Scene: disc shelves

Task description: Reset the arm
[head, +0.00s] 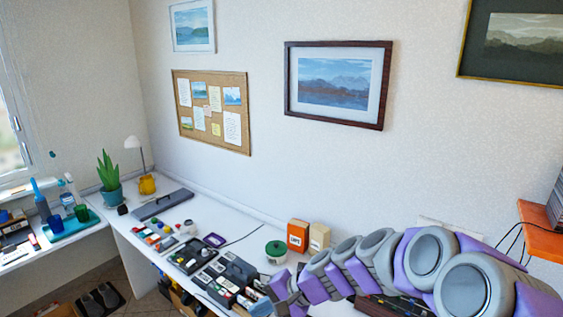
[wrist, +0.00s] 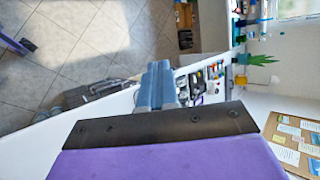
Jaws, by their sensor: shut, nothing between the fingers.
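My arm, grey and purple, reaches in from the right side of the head view. Its end hangs over the right part of the white desk. My gripper shows in the wrist view (wrist: 158,85), where its two grey-blue fingers lie together, shut with nothing between them. In the head view the fingers are hard to make out at the end of the arm. The wrist view is turned on its side, with the tiled floor at left and the desk beyond the fingers.
An orange shelf (head: 540,230) juts out at right. Pictures and a corkboard (head: 211,110) hang on the wall. Open floor shows in the wrist view.

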